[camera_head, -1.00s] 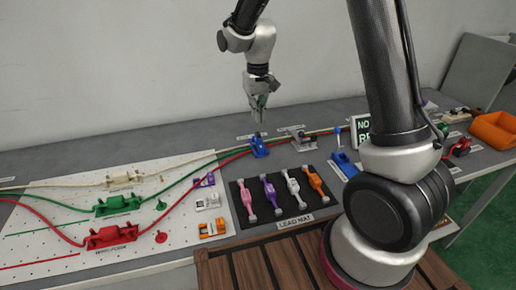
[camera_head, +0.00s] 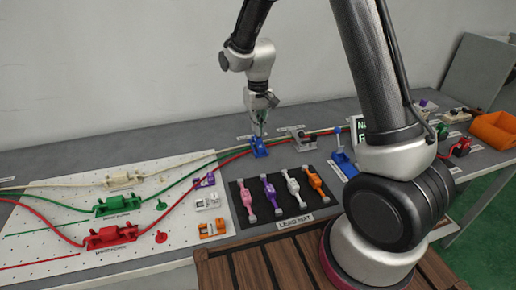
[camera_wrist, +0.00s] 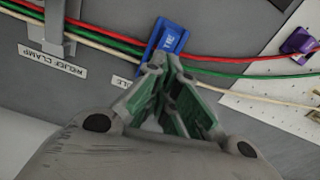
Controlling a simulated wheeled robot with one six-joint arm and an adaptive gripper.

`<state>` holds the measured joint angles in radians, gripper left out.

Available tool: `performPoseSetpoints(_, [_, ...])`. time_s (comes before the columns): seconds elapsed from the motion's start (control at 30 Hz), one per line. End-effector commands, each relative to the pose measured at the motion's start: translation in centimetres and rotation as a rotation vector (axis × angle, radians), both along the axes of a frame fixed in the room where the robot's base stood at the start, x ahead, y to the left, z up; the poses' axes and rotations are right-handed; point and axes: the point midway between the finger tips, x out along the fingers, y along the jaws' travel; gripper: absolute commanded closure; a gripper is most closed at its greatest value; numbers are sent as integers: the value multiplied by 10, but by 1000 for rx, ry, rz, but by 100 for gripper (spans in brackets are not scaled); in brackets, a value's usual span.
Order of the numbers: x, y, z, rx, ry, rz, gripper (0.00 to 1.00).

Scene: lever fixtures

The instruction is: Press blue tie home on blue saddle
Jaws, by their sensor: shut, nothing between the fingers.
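The blue saddle with the blue tie (camera_head: 259,147) stands on the grey bench to the right of the white pegboard, with the white, green and red cables running through it. The gripper is shut and holds nothing. I cannot tell tie from saddle clearly.
A grey relief clamp (camera_head: 301,139) stands right of the saddle, on the same cables. A black lead mat (camera_head: 236,206) with several coloured leads lies in front. Another blue fixture (camera_head: 342,157) stands further right. The white pegboard (camera_head: 60,190) is at left.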

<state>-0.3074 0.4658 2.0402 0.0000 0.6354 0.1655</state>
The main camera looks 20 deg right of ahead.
Motion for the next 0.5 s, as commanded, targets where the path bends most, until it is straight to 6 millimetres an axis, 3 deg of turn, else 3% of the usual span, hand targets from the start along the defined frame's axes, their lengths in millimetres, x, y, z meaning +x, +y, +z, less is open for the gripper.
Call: performPoseSetpoints(0.5, [0,0,-10,0,1,0,100])
